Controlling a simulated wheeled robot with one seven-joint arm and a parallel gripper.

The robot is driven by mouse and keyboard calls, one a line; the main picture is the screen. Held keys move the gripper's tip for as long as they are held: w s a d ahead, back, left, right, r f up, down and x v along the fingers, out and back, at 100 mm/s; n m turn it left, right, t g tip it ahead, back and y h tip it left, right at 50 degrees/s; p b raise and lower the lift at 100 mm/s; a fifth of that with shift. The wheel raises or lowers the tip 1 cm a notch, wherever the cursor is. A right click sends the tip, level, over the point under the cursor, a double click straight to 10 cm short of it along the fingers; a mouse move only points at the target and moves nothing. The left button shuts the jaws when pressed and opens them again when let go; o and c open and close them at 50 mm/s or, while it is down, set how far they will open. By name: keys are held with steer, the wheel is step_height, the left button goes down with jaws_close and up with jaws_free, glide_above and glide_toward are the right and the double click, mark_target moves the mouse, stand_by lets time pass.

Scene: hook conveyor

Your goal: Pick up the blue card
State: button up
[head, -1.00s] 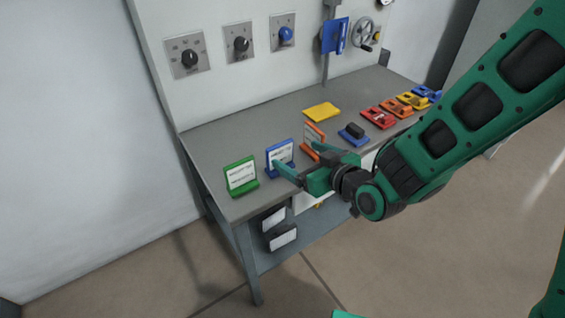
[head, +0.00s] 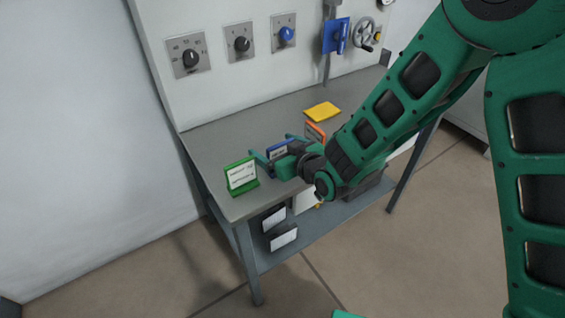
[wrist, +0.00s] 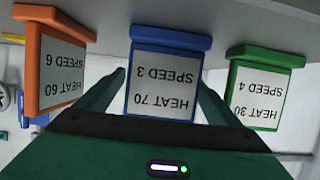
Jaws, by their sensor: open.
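The blue card (head: 278,149) stands upright on the bench, mostly hidden behind my gripper (head: 274,150) in the head view. In the wrist view, the blue card (wrist: 163,75) appears upside down, with a white face reading HEAT 70 SPEED 3. My open gripper (wrist: 162,90) has one finger on each side of the card's lower picture edge. I cannot tell whether the fingers touch it.
A green card (head: 241,175) stands left of the blue card and an orange card (head: 315,134) stands right. A yellow flat piece (head: 322,111) lies farther back. The bench (head: 215,140) is clear at the back left.

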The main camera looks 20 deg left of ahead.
steer(key=shift+w+a, duration=0.1)
steer(key=shift+a, duration=0.1)
steer(key=c, duration=1.2)
